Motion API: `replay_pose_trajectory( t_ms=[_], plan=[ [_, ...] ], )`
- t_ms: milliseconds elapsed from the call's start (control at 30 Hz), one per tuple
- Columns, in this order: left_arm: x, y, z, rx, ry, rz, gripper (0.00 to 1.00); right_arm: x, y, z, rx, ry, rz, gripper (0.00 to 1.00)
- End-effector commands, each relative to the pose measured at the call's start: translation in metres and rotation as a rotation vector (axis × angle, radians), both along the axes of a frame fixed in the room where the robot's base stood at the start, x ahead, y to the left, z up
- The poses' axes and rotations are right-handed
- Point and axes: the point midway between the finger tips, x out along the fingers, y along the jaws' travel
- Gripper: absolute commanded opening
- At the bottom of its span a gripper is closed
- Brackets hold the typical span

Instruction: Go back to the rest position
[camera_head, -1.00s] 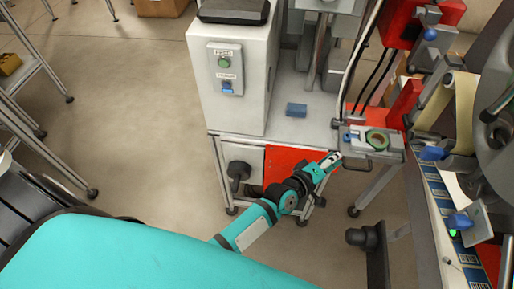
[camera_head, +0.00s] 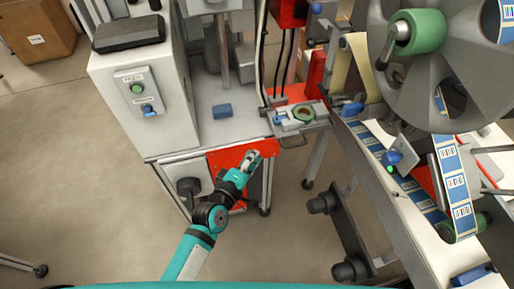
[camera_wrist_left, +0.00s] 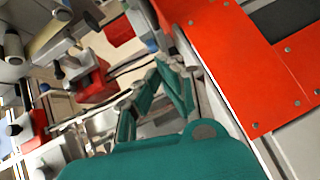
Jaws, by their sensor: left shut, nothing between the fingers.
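My left arm comes in from the bottom of the head view, and its left gripper (camera_head: 252,160) is shut and empty. It is in front of the red panel (camera_head: 228,158) on the machine's front, below the table edge. In the left wrist view the teal gripper fingers (camera_wrist_left: 160,85) are close together with nothing between them, and the red plate (camera_wrist_left: 235,60) is beside them. My right gripper does not show in either view.
A control box (camera_head: 142,95) with green and blue buttons stands on the left. A label reel machine (camera_head: 440,60) fills the right. Floor is clear at lower left.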

Motion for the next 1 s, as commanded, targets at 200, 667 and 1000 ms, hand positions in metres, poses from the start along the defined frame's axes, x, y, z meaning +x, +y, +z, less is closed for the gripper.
replay_pose_trajectory(
  t_ms=[200,667,1000],
  plan=[
    [-0.032,0.016,0.004,0.003,0.001,0.001,0.0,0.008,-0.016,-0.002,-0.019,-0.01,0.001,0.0],
    [-0.044,0.023,-0.013,0.052,0.023,-0.003,0.0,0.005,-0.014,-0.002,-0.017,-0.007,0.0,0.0],
    [-0.117,0.074,-0.222,0.596,0.272,-0.154,0.0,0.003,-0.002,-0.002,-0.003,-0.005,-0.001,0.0]
  ],
)
